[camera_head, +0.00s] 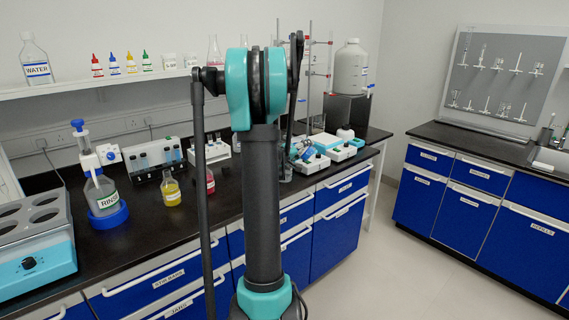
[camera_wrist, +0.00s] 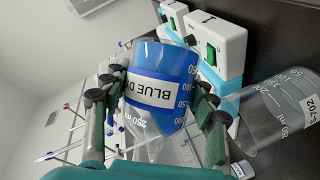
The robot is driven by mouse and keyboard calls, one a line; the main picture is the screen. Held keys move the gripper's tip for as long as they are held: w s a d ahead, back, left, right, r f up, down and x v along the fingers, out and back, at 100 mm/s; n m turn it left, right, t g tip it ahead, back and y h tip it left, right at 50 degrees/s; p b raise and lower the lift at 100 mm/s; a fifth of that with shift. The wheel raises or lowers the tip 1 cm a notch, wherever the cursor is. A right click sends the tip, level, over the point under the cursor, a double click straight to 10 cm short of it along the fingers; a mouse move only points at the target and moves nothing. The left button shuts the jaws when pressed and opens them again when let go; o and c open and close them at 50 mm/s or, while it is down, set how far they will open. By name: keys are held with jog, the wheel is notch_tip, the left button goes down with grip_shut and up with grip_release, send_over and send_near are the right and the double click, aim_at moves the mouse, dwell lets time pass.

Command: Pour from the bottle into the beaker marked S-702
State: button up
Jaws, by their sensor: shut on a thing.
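My gripper (camera_wrist: 155,112) is shut on a clear bottle with a white label reading "BLUE D…" (camera_wrist: 153,88), one finger on each side. Blue liquid fills the part of the bottle far from my wrist, and the part nearer is clear. I cannot tell how far the bottle is tilted. A clear beaker (camera_wrist: 274,108) with a label ending in "-702" stands to the right of the bottle in the wrist view, apart from it. I see no liquid in the beaker.
White and teal devices (camera_wrist: 217,45) stand close beside the bottle and beaker. A shelf (camera_head: 60,91) runs above. The floor at right is clear.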

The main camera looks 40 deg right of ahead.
jog(key=shift+s+d+f+n+h+p, duration=0.15)
jog(key=shift+f+n+h+p, duration=0.15)
jog(key=shift+f, duration=0.2)
jog(key=shift+s+d+f+n+h+p, duration=0.1)
jog(key=shift+f+n+p, duration=0.05)
jog(key=shift+f+n, duration=0.3)
dwell(1.7)
jog(key=shift+s+d+n+h+p, duration=0.1)
jog(key=shift+s+n+h+p, duration=0.2)
jog(key=shift+n, duration=0.5)
jog(key=shift+s+d+n+h+p, duration=0.1)
jog(key=shift+n+h+p, duration=0.1)
jog(key=shift+n+h, duration=0.4)
dwell(3.9)
